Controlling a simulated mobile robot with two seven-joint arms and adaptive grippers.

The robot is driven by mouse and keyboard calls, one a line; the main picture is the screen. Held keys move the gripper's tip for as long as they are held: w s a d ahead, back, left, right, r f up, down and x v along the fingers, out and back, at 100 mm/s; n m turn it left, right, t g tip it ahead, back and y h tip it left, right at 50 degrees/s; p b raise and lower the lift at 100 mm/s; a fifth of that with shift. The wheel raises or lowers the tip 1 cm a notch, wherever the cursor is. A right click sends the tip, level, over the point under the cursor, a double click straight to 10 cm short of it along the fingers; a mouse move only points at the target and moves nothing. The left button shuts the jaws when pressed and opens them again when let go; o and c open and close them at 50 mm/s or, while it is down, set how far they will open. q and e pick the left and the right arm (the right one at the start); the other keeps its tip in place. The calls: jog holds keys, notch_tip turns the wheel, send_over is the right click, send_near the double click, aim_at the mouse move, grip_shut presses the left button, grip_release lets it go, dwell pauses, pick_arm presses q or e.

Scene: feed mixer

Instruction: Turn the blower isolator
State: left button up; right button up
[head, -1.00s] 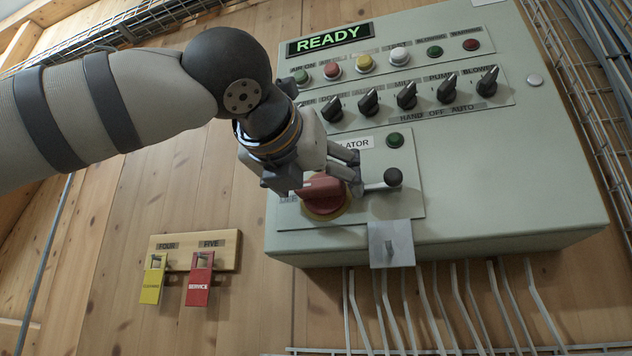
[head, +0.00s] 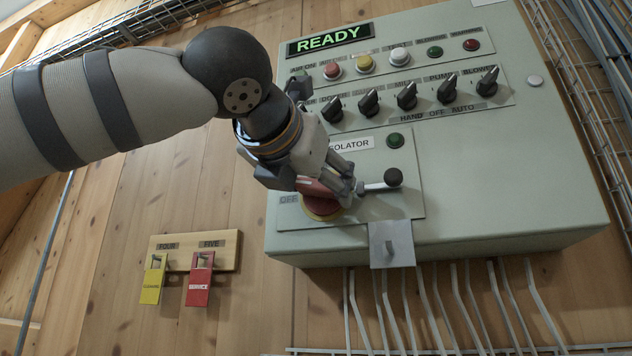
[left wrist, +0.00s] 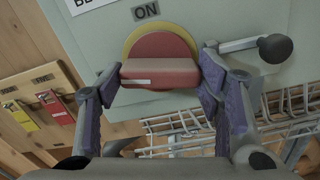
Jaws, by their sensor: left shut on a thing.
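The blower isolator is a red rotary handle (head: 315,187) on a yellow round plate, low on the grey control cabinet. In the left wrist view the red handle (left wrist: 160,72) lies crosswise between my fingers, below an "ON" label (left wrist: 146,10). My left gripper (head: 335,185) is shut on this handle, one finger at each end; it also shows in the left wrist view (left wrist: 158,82). The gripper partly hides the handle in the head view. An "OFF" label (head: 288,199) shows left of the handle. My right gripper is not in view.
A rod with a black ball (head: 393,177) sticks out close to my right-hand finger. A metal hasp plate (head: 391,243) hangs below. Above are black selector knobs (head: 407,95), lamps and a lit "READY" display (head: 330,40). Yellow (head: 153,285) and red (head: 199,285) tags hang left.

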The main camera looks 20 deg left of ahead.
pick_arm(q)
jog(key=m, duration=1)
jog(key=shift+m, duration=2.4)
jog(key=o, duration=1.2)
jog(key=shift+c, duration=0.2)
jog(key=s, duration=1.2)
jog(key=shift+a, duration=0.25)
